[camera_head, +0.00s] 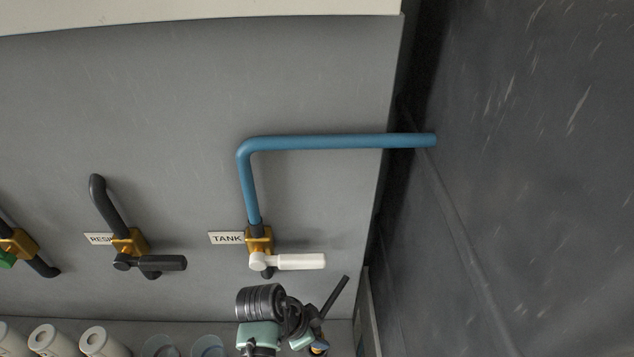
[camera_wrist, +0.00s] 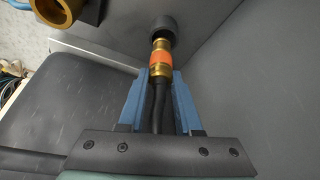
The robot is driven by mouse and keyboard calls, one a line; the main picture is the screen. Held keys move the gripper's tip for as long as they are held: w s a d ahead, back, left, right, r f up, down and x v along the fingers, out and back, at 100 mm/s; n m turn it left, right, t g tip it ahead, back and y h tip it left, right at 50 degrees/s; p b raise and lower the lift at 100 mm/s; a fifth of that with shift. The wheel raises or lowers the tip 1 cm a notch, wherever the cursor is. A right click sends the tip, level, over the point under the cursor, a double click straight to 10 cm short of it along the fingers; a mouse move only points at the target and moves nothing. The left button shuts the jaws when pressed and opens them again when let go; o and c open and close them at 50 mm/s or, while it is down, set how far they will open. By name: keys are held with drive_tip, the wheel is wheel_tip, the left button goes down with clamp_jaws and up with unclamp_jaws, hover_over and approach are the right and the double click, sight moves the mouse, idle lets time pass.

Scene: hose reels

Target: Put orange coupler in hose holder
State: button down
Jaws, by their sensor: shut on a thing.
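The orange coupler (camera_wrist: 161,60) is a brass fitting with an orange band on the end of a black hose. It shows in the wrist view, between the blue fingertips of my gripper (camera_wrist: 159,78), which is shut on it. The hose runs back between the fingers. A dark round cup (camera_wrist: 163,24), apparently the hose holder, is just beyond the coupler. The coupler's brass tip overlaps the cup's mouth, and I cannot tell how far inside it is. In the head view my arm is at the bottom centre, and I cannot make out the coupler there.
A brass ring-shaped fitting (camera_wrist: 58,12) is close by at the upper left of the wrist view. In the head view, a white-handled valve (camera_head: 288,261) under a blue pipe (camera_head: 320,142) is above my arm. A dark wall (camera_head: 530,180) is on the right.

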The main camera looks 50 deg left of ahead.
wheel_tip(320, 180, down, 3)
drive_tip(key=shift+r, duration=0.1)
drive_tip(key=shift+a+f, duration=0.1)
drive_tip(key=shift+f, duration=0.1)
drive_tip(key=shift+w+f, duration=0.1)
drive_tip(key=shift+f, duration=0.1)
drive_tip(key=shift+f, duration=0.15)
drive_tip(key=c, duration=0.6)
unclamp_jaws()
